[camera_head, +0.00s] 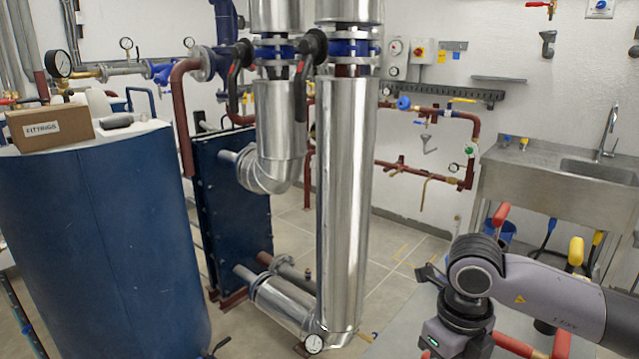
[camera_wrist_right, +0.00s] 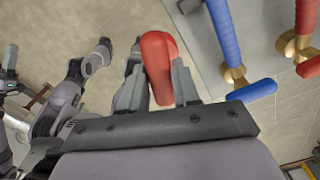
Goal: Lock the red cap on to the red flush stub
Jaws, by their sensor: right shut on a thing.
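A rounded red piece, which I take to be the red cap (camera_wrist_right: 158,62), sits between the two grey fingers of my right gripper (camera_wrist_right: 158,90) in the right wrist view. The gripper is shut on it and holds it over the pale floor. In the head view my right arm comes in from the right, its wrist low at the bottom edge; the fingers and held piece are hidden or out of frame there. I cannot identify the red flush stub with certainty. My left gripper is not clearly shown in either view.
Right of the gripper are a blue hose (camera_wrist_right: 223,35) and a red hose (camera_wrist_right: 308,14) with brass fittings; a blue handle (camera_wrist_right: 252,90) lies close. A blue tank (camera_head: 90,230), steel-clad pipes (camera_head: 345,200), and a steel sink (camera_head: 560,185) stand around. Floor between is open.

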